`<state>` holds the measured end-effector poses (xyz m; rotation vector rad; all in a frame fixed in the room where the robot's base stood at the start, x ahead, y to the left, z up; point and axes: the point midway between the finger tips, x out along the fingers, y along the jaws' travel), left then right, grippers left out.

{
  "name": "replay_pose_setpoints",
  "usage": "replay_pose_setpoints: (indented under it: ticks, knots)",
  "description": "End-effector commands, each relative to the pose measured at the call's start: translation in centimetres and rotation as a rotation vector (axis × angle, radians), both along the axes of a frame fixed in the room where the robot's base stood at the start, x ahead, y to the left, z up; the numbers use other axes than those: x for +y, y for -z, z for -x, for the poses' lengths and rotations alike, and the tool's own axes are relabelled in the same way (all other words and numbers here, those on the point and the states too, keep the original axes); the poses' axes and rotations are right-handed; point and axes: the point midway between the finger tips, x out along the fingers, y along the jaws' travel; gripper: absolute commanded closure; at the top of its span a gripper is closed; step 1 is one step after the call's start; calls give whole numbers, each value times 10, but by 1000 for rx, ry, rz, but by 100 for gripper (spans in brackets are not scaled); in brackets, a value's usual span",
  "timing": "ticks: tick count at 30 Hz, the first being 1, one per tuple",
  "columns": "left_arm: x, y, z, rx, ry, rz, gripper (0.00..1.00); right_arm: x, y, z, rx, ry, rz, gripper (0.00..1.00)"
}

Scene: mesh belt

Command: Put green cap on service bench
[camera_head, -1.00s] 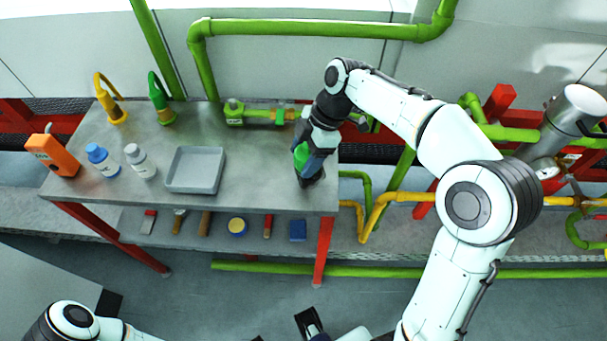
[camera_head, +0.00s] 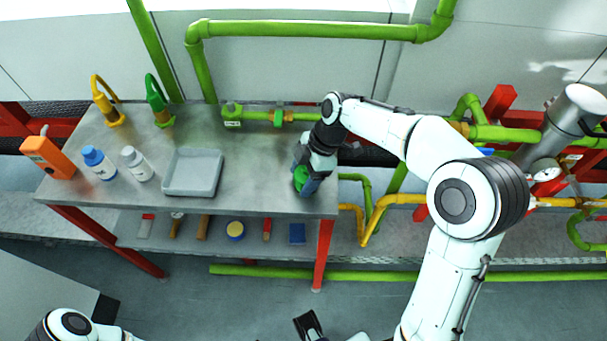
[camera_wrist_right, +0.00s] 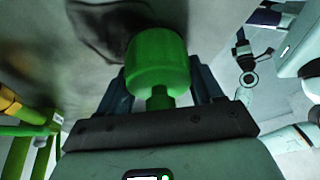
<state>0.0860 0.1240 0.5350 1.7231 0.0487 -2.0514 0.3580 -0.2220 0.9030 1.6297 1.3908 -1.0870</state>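The green cap (camera_wrist_right: 157,62) is a short green cylinder on a narrower green stem, between the two dark fingers of my right gripper in the right wrist view. In the head view the cap (camera_head: 299,178) shows at the gripper's end. My right gripper (camera_head: 307,181) is shut on it, over the right end of the grey service bench (camera_head: 245,180). I cannot tell whether the cap touches the bench top. Part of my left arm (camera_head: 75,325) shows at the lower left. Dark parts at the bottom edge may be my left gripper, but its state is unclear.
A grey tray (camera_head: 193,190), a white bottle (camera_head: 138,164), a blue-capped bottle (camera_head: 98,163) and an orange box (camera_head: 47,156) stand on the bench. A green valve pipe (camera_head: 278,117) runs behind. The bench is clear between tray and gripper.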

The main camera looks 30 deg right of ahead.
Motion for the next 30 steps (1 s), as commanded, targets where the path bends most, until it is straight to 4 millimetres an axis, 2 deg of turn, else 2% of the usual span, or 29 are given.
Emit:
replay_pose_setpoints:
  ticks: [1, 2, 10, 14, 17, 24, 30]
  knots:
    - [0, 0, 0, 0, 0, 0, 57, 0, 1, 0, 1, 0, 0, 19]
    - [0, 0, 0, 0, 0, 0, 57, 0, 0, 0, 1, 0, 0, 9]
    - [0, 0, 0, 0, 0, 0, 57, 0, 0, 0, 1, 0, 0, 9]
    - [0, -4, 1, 4, 1, 1, 57, -1, -7, 0, -1, 0, 0, 9]
    - [0, -5, 0, 3, 1, 1, 57, -7, -20, 0, -4, 2, 1, 9]
    - [0, -12, -2, 0, 1, 0, 57, -27, -69, 3, -4, 2, 2, 9]
    - [0, -18, -4, -3, 1, 0, 57, -40, -101, 6, -1, 2, 0, 9]
